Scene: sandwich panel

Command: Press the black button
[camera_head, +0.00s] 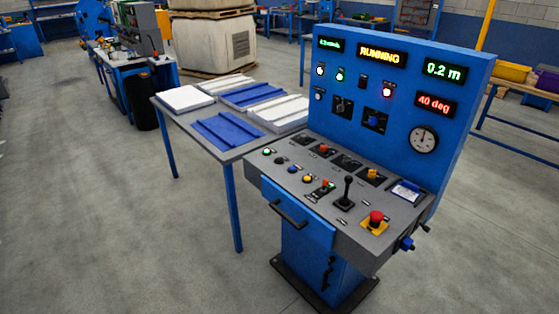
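A small round black button (280,161) sits on the sloping grey desk of the control console (285,187), near its left end. It is in a row of buttons along the front edge. A pale green button (266,152) is just left of it, and a blue button (292,170) and a yellow button (307,179) are to its right. Nothing covers the black button. My gripper is not in view, so I cannot tell its state or place.
A black joystick (346,190) and a red emergency stop (376,218) stand up on the desk's right half. A blue display panel (455,185) rises behind. A handle (288,214) juts from the front. A table (222,147) with panels adjoins at left.

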